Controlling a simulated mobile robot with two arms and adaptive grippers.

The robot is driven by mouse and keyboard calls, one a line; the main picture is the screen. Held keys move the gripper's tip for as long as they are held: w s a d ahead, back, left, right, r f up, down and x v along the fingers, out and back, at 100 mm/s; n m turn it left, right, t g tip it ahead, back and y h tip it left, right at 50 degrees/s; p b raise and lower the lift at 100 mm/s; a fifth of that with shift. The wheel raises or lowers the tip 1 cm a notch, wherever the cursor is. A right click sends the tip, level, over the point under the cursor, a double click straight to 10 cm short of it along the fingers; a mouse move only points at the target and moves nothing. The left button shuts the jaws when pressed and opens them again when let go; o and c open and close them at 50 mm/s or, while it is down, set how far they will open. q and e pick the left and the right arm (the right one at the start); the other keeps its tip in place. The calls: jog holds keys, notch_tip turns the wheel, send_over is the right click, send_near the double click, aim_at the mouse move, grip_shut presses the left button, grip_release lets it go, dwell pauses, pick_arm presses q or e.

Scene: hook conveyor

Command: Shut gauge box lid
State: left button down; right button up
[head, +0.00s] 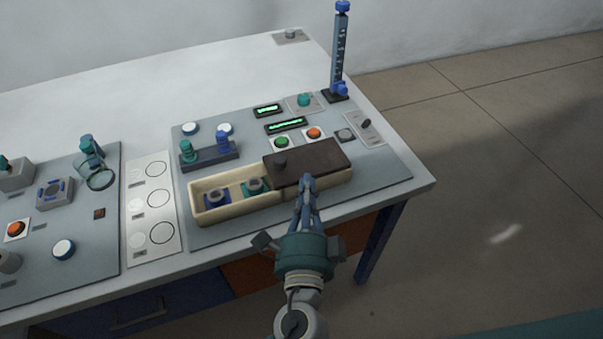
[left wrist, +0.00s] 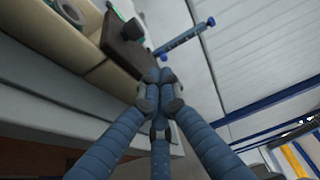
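The gauge box (head: 235,212) is a long cream box on the grey panel, near the table's front edge. Its dark brown lid (head: 318,163), with a dark knob (head: 281,162) at its left end, covers the right half. The left half is open and shows a blue gauge (head: 224,195) and a teal gauge (head: 255,186). My left gripper (head: 307,181) is shut and empty, its fingertips at the lid's front side. In the left wrist view the fingertips (left wrist: 158,77) meet beside the brown lid (left wrist: 125,45); I cannot tell if they touch it. My right gripper is not in view.
Behind the box stand a rack with teal and blue knobs (head: 209,154), a green button (head: 282,142) and an orange button (head: 314,132). A tall blue column (head: 339,50) rises at the back right corner. The white table top is clear at the back left.

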aim_at(294, 171)
pick_arm(q)
jog(key=w, duration=0.3)
jog(key=w+p, duration=0.1)
jog(key=w, duration=0.1)
jog(key=w+d+p, duration=0.1)
jog(key=w, duration=0.2)
jog(key=shift+w+d+r, duration=0.1)
jog(key=shift+w+r, duration=0.1)
jog(key=shift+w, duration=0.1)
jog(key=shift+w+a+f+p, duration=0.1)
jog(key=shift+a+p, duration=0.25)
jog(key=shift+p, duration=0.05)
jog(key=s+a, duration=0.1)
jog(key=s+a+p, duration=0.1)
jog(key=shift+a, duration=0.35)
jog(key=shift+w, duration=0.1)
